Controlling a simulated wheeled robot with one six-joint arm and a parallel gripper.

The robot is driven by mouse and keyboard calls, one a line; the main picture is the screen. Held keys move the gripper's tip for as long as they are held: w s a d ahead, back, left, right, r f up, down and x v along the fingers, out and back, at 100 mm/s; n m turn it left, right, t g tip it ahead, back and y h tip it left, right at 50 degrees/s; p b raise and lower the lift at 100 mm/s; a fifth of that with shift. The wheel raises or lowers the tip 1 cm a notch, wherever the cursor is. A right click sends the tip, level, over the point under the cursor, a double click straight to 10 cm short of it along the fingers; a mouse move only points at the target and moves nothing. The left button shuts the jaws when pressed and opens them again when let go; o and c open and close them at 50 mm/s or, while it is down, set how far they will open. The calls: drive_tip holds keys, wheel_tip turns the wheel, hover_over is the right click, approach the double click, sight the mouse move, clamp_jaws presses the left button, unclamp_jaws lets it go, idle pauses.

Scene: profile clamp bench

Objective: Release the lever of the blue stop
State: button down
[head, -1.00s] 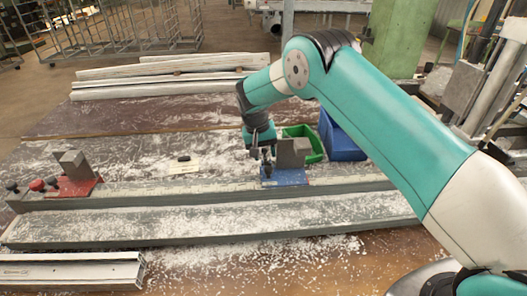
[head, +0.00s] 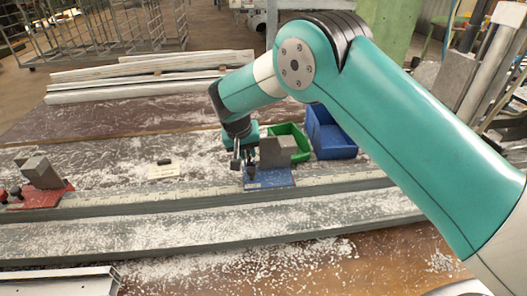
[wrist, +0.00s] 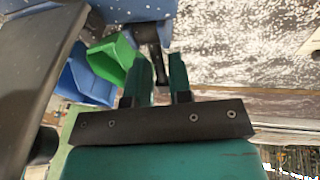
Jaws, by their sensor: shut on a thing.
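The blue stop (head: 270,180) sits on the long grey rail, a blue base plate with a grey block (head: 279,152) on it. My gripper (head: 243,166) points down at the left side of that block. In the wrist view, my gripper (wrist: 160,85) has its two green fingers closed around a dark lever (wrist: 151,42). The lever reaches out from the blue plate (wrist: 120,10) at the top of that view. The lever's lower end is hidden between the fingers, and its angle is hard to tell.
A red stop (head: 42,195) with a grey block stands at the far left of the rail. A green bin (head: 290,138) and a blue bin (head: 332,138) stand just behind the blue stop. White profiles (head: 150,80) lie at the back. White chips cover the bench.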

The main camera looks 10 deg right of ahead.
drive_tip(key=shift+w+r, duration=0.1)
drive_tip(key=shift+r, duration=0.05)
drive_tip(key=c, duration=1.1)
unclamp_jaws()
drive_tip(key=shift+o, duration=0.2)
drive_tip(key=b+v, duration=0.2)
drive_tip(key=v, duration=1.5)
drive_tip(key=shift+r, duration=0.2)
